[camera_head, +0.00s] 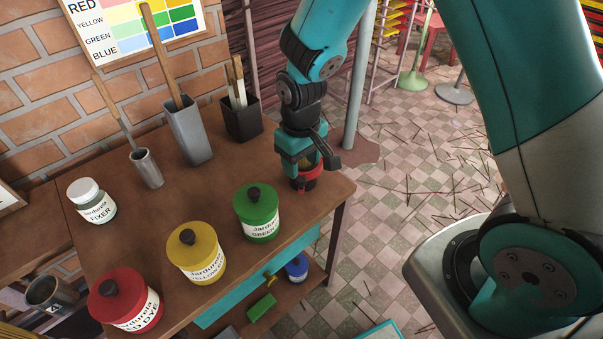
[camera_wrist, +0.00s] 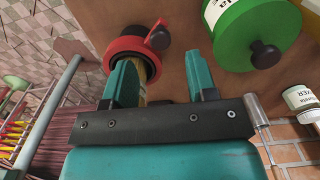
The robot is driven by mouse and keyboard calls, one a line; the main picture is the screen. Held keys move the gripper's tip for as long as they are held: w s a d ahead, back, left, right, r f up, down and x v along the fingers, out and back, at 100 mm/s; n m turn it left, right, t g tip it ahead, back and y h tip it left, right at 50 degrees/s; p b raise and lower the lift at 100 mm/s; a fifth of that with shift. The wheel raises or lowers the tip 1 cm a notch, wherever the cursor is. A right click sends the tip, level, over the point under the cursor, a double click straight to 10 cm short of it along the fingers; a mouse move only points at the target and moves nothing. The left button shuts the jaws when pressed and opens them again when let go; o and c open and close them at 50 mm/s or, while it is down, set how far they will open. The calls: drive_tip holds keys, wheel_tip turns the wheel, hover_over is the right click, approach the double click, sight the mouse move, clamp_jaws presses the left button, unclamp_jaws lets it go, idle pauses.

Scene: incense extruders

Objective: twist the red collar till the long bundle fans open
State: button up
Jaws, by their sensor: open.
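The red collar (camera_head: 311,182) is a ring near the right end of the brown table, below my gripper (camera_head: 310,164). In the wrist view the red collar (camera_wrist: 119,44) shows as a ring around a dark opening, with a red tab (camera_wrist: 158,39) on its side. A tan bundle (camera_wrist: 143,82) stands in the ring, partly hidden by a finger. My gripper (camera_wrist: 160,68) is open. Its left finger overlaps the ring in the wrist view, and its right finger is off to the ring's right. I cannot tell whether either finger touches the collar or bundle.
A green jar (camera_head: 257,212) stands close by, with yellow (camera_head: 197,252) and red (camera_head: 124,302) jars farther along the table (camera_head: 130,232). A grey holder (camera_head: 189,132) and a black holder (camera_head: 243,121) stand behind. The table's right edge is close to the collar.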

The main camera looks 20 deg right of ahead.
sight(301, 179)
drive_tip(key=shift+f, duration=2.3)
drive_tip(key=shift+c, duration=0.2)
clamp_jaws()
